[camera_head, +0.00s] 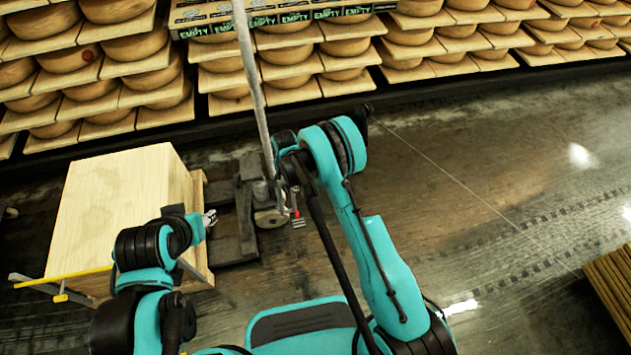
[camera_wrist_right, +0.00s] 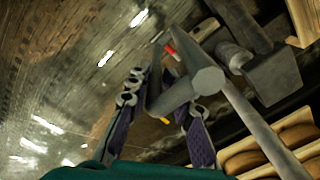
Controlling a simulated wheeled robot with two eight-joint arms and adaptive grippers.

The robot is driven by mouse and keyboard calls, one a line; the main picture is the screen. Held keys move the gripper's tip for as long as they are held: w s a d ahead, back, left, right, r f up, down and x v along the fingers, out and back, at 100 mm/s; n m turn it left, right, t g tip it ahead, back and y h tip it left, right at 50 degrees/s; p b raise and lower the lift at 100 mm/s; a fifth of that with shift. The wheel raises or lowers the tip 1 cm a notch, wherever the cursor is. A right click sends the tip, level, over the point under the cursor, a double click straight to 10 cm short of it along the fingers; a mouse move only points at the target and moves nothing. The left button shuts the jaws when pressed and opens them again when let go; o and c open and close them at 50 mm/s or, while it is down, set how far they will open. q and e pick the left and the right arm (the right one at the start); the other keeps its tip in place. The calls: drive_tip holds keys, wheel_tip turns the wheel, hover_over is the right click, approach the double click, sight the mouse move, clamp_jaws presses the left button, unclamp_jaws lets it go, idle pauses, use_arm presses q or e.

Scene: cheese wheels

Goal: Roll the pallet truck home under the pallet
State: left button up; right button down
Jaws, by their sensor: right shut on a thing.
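The pallet truck's dark body (camera_head: 248,182) is low on the floor, right of the pallet. Its dark fork parts reach left towards the pallet's side; I cannot tell how far under they are. A long grey bar (camera_head: 252,85) rises from near my right gripper; it looks like the handle and also shows in the right wrist view (camera_wrist_right: 255,120). My right gripper (camera_head: 290,188) is shut on a grey bar between its purple-padded fingers (camera_wrist_right: 165,105). The pallet (camera_head: 200,190) carries a large pale wooden box (camera_head: 120,200). My left gripper (camera_head: 210,218) is beside the box; its fingers are too small to judge.
Shelves of cheese wheels (camera_head: 290,55) on boards line the back, with crates marked EMPTY (camera_head: 290,18) on top. A yellow bar (camera_head: 65,278) is at the box's front left. A slatted wooden stack (camera_head: 612,285) stands at right. The wet floor between is clear.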

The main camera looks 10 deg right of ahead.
drive_tip(key=a, duration=1.1)
drive_tip(key=shift+s, duration=0.3)
drive_tip(key=shift+a, duration=0.1)
drive_tip(key=c, duration=1.5)
unclamp_jaws()
drive_tip(key=shift+s, duration=0.1)
drive_tip(key=shift+c, duration=0.2)
drive_tip(key=shift+a, duration=0.1)
drive_tip(key=shift+r, duration=0.15)
wheel_tip(320, 180, up, 12)
